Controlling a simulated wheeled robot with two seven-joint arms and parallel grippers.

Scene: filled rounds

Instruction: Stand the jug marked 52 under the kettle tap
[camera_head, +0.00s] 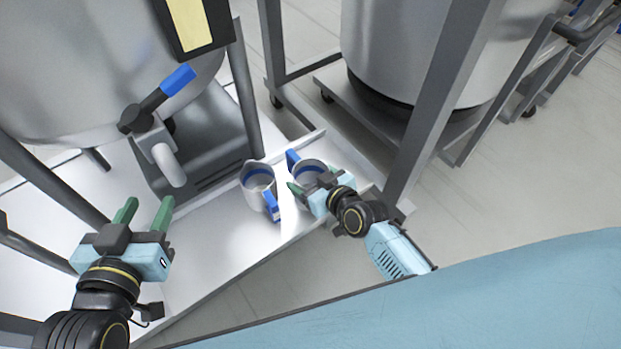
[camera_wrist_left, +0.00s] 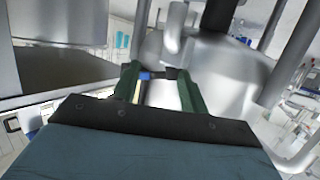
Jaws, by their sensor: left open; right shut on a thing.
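The kettle tap (camera_head: 168,163) hangs from the large steel kettle at left; its lever (camera_head: 178,80) has a blue end. Two steel jugs with blue handles stand right of the tap on a bright metal surface. The left jug (camera_head: 256,180) stands free, its handle toward the front. The right jug (camera_head: 309,168) is beside it, partly hidden by my right gripper (camera_head: 310,187), which is shut on it from the near side. I cannot read a number on either jug. My left gripper (camera_head: 143,208) is open and empty, in front of and below the tap. Its green fingers show in the left wrist view (camera_wrist_left: 160,85).
The metal shelf (camera_head: 215,235) between my left gripper and the left jug is clear. A dark grey block (camera_head: 205,135) sits behind the tap. Frame posts, such as the one at right (camera_head: 430,120), and a second steel vessel (camera_head: 410,50) bound the space. A light blue surface (camera_head: 480,300) lies in front.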

